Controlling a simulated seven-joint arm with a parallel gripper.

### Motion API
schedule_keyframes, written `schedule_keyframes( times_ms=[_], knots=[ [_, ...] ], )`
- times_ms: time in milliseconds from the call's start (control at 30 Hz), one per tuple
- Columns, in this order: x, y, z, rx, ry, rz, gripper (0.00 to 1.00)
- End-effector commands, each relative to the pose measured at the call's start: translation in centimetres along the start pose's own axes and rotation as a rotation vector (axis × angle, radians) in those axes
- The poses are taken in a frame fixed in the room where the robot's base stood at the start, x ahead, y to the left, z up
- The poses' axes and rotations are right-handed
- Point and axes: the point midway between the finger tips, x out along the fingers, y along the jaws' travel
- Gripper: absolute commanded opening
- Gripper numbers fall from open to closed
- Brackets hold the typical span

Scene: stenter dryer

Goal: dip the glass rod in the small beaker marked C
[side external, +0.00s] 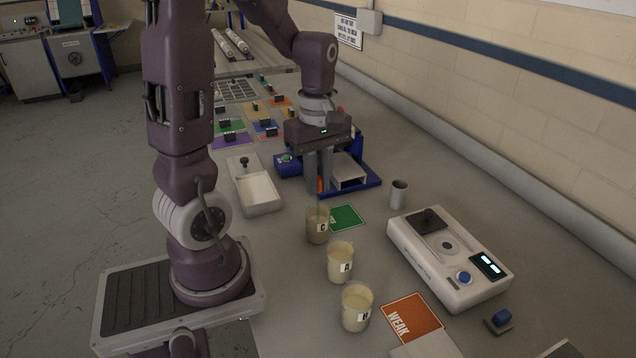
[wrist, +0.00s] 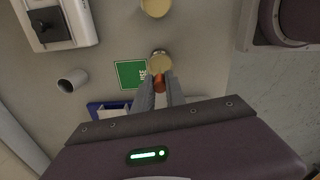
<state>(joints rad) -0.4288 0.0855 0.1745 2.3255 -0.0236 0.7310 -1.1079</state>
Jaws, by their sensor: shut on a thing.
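My gripper (side external: 319,184) is shut on the orange grip (side external: 321,186) of the glass rod and points down. The thin rod (side external: 318,204) hangs below the fingers, roughly upright, over the mouth of the nearest beaker. That small beaker (side external: 318,229) holds a cream liquid, and its small label looks like C. Whether the rod's tip touches the liquid is too fine to tell. In the wrist view, the orange grip (wrist: 158,83) sits between the fingertips, beside the beaker's rim (wrist: 160,61). Beakers marked A (side external: 340,264) and B (side external: 356,308) stand in a line towards the front.
A green card (side external: 346,217) lies beside the C beaker, and an orange WEAK card (side external: 412,316) lies front right. A white meter (side external: 450,258) and grey cup (side external: 399,195) stand right.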

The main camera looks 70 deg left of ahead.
Motion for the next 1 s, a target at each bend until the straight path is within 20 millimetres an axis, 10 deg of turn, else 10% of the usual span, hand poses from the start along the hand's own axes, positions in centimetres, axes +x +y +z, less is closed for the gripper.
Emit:
schedule_keyframes(
  times_ms=[1000],
  knots=[
    [-7.1,0.0,0.0,0.0,0.0,0.0,0.0]
  ],
)
